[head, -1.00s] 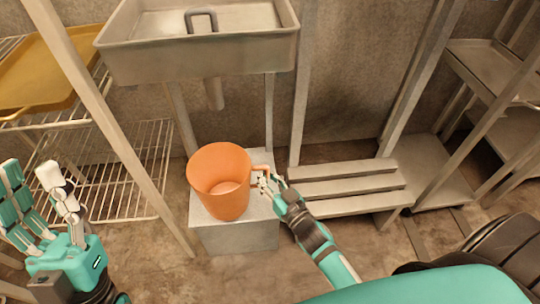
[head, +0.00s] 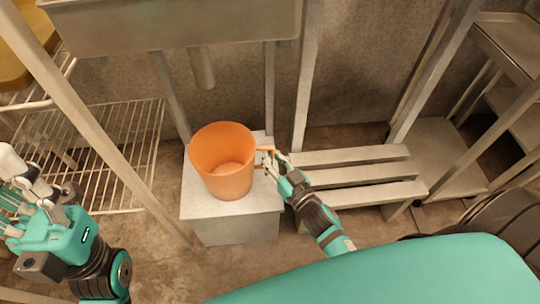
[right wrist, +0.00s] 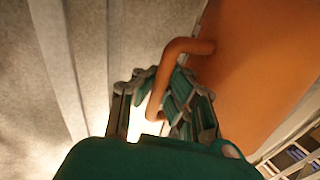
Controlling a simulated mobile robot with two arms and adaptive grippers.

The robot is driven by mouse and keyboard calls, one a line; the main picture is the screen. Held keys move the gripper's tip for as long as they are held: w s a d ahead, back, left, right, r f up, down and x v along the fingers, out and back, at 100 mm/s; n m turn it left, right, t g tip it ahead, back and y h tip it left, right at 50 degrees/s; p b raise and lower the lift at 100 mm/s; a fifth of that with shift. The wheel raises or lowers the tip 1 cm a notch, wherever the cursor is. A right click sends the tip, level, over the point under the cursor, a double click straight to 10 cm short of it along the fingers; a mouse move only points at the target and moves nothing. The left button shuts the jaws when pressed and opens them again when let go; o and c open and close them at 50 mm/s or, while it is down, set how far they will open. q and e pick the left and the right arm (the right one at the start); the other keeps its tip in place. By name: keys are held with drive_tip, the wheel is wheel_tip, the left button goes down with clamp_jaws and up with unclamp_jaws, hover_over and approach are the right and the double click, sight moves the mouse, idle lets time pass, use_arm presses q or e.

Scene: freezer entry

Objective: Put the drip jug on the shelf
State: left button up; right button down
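The orange drip jug (head: 228,175) is upright over the pale grey block (head: 240,230); whether its base touches the block I cannot tell. Its handle points right. My right gripper (head: 267,160) is at the handle, and in the right wrist view (right wrist: 155,82) its bent fingers close around the handle (right wrist: 166,65). The jug wall (right wrist: 255,65) fills the upper right there. My left gripper (head: 12,195) is open and empty at the left edge, partly cut off. A wire shelf (head: 90,150) stands at left, and a grey shelf unit (head: 510,45) at right.
A metal sink (head: 170,25) with a drain pipe (head: 202,68) hangs behind and above the jug. A slatted low rack (head: 350,175) stands right of the block. A slanted post (head: 95,125) rises between the wire shelf and the block. A yellow tray (head: 12,60) lies upper left.

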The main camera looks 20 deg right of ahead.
drive_tip(key=c, duration=2)
unclamp_jaws()
drive_tip(key=shift+f, duration=0.15)
drive_tip(key=o, duration=0.5)
